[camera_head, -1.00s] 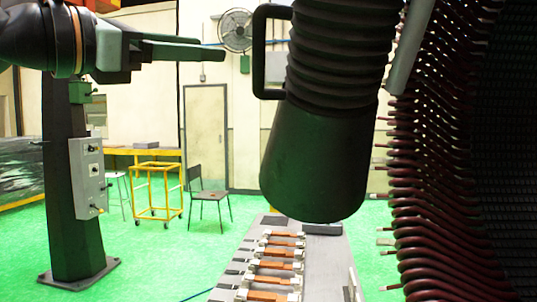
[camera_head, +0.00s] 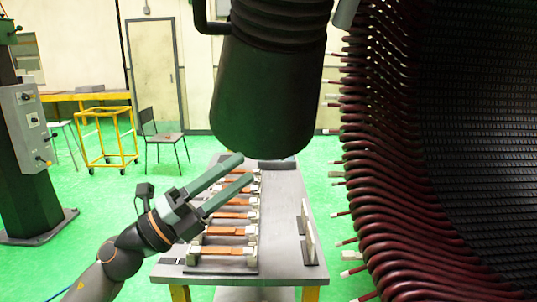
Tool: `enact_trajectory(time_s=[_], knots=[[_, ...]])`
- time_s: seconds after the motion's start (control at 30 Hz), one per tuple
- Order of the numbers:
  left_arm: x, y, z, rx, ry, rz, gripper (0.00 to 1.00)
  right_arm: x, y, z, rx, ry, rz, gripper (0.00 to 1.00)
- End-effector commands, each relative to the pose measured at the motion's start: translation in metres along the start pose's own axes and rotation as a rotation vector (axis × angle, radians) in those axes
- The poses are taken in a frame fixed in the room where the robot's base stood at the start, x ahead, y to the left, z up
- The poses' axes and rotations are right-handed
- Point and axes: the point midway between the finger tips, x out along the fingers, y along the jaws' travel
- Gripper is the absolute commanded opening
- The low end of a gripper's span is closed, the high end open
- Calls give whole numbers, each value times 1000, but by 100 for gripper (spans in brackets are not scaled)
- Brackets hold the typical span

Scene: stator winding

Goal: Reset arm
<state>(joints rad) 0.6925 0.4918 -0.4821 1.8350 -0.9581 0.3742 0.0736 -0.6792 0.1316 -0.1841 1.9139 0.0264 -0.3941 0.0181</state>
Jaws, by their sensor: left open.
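My left gripper (camera_head: 226,179) comes in from the lower left, and its two green-grey fingers are apart with nothing between them. It is in front of the grey table (camera_head: 281,235), over the row of copper-coloured bars (camera_head: 223,250) as seen in the head view. I cannot tell its exact height above them. The gripper and arm hide part of the row and the table's left edge. My right gripper is not in view.
A large dark cylinder with a ribbed hose (camera_head: 265,95) hangs above the table's far end. The stator (camera_head: 385,190) with dark red coil ends fills the right side. A post with a control box (camera_head: 26,125), a yellow cart (camera_head: 105,137) and a chair (camera_head: 163,135) stand left.

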Motion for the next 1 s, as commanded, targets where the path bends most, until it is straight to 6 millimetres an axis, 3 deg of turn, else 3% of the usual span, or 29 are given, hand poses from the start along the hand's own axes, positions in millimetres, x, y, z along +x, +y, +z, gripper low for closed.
enact_trajectory(time_s=[0.03, 0.27, 0.47, 0.57, 0.7, 0.83, 1.0], knots=[[-12, 20, 0, -118, -67, 0, 57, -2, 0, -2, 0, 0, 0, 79], [-84, 112, -4, -589, -407, 34, 57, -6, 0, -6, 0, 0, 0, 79], [-175, 199, -40, -972, -750, 122, 57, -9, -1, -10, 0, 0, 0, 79], [-228, 237, -75, -1151, -934, 182, 57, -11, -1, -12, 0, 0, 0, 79], [-304, 277, -139, -1379, -1195, 281, 57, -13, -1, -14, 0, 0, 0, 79], [-363, 293, -202, -1546, -1403, 365, 57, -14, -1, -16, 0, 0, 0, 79], [-409, 296, -259, -1676, -1577, 437, 57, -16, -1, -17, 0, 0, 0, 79]])
